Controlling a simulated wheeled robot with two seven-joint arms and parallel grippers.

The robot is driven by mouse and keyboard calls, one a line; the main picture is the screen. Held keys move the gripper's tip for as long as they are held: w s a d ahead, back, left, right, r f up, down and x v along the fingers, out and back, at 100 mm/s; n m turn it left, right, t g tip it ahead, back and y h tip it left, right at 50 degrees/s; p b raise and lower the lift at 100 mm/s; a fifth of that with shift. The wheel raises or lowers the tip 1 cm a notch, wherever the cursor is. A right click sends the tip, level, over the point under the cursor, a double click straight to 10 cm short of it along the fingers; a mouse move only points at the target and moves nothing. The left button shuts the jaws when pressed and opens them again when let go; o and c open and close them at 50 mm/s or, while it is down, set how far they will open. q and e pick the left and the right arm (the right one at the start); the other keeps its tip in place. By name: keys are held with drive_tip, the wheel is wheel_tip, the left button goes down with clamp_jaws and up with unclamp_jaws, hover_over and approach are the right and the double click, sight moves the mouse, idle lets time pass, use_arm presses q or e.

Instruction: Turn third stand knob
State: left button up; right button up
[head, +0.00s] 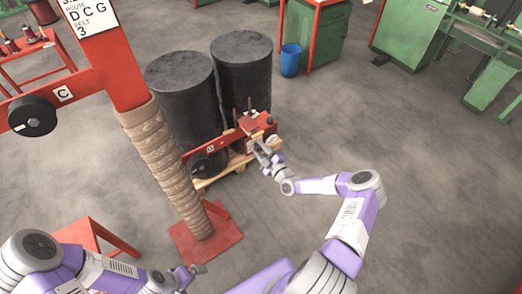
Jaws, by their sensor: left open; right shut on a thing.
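A red stand has a post wrapped in tan banding (160,165) and a sign (88,14) reading ROUTE D C G, FELT 3. A black knob (33,116) sits by a label C on its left arm. Another black knob (203,165) sits by a label that looks like G on a lower red arm (228,138) reaching right. My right gripper (262,152) is at that arm's far end, shut on a small part there; its jaws hide the part. My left gripper (192,271) is low in front of the stand's base, open and apart from the knobs.
A blue bin (290,60) and green machines (415,30) are at the back. A red frame (95,232) is at lower left. The floor on the right is clear.

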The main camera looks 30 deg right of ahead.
drive_tip(key=shift+a+f+m, duration=0.1)
drive_tip(key=shift+m, duration=1.5)
drive_tip(key=o, duration=1)
drive_tip(key=s, duration=0.7)
drive_tip(key=shift+s+d+p, duration=0.3)
drive_tip(key=shift+p, duration=0.1)
